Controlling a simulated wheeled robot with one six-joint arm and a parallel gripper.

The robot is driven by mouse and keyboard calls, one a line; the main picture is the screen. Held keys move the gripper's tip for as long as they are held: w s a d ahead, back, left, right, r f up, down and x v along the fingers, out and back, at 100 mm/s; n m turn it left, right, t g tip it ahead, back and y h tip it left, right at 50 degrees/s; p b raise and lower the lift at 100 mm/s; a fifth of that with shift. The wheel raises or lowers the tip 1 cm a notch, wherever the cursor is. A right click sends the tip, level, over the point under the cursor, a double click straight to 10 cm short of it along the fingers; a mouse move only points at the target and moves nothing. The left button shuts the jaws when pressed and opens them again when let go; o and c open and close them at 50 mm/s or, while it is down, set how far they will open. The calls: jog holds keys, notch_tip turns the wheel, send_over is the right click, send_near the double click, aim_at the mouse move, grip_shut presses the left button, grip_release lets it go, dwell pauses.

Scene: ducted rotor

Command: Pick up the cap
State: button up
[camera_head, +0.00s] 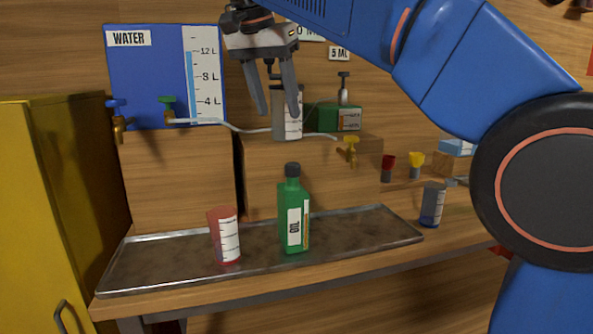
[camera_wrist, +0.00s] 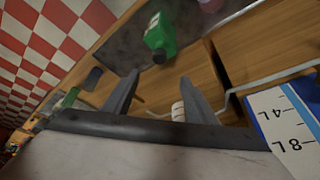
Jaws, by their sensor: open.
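The cap (camera_head: 292,170) is dark and sits on top of the green oil bottle (camera_head: 294,215), which stands upright on the metal tray. In the wrist view the cap (camera_wrist: 159,57) shows as a dark disc on the end of the green bottle (camera_wrist: 161,32), beyond my fingertips. My gripper (camera_head: 281,112) is open and empty. It hangs fingers down, above and behind the bottle in the head view, apart from the cap. Its two fingers (camera_wrist: 158,82) also show in the wrist view.
A red measuring cup (camera_head: 224,236) stands left of the bottle on the tray (camera_head: 165,255). Behind are wooden blocks with taps, a grey cylinder (camera_head: 286,128) close behind my fingers, and a green box (camera_head: 340,117).

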aim_at(292, 164)
jog(key=x, duration=1.5)
jog(key=c, duration=1.1)
